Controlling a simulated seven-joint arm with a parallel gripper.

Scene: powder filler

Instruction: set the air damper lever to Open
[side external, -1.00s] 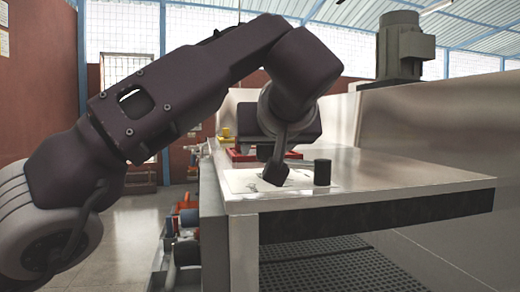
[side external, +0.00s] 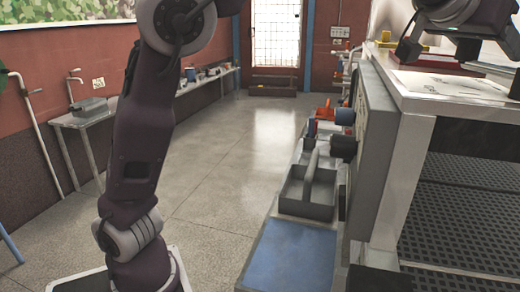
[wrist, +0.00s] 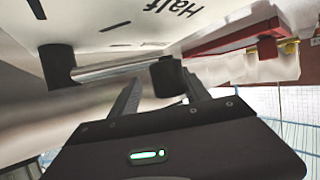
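The white dial plate (wrist: 110,20) carries the printed word "Half" in the wrist view, and its marked surface also shows in the side view (side external: 440,86). The lever is a metal bar (wrist: 120,67) between a dark cylinder (wrist: 57,62) at the left and a dark round knob (wrist: 168,76). My gripper (wrist: 160,85) is open, with its fingers apart and the knob between them, nearer the right finger. Contact cannot be told. Other dial words are not readable.
A red tray-like block (wrist: 225,35) with a yellow part (wrist: 268,48) lies beyond the plate. A metal bench (side external: 430,104) bears the plate. A grey caddy (side external: 307,195) and blue panel (side external: 288,262) stand lower beside it. The floor at left has free room.

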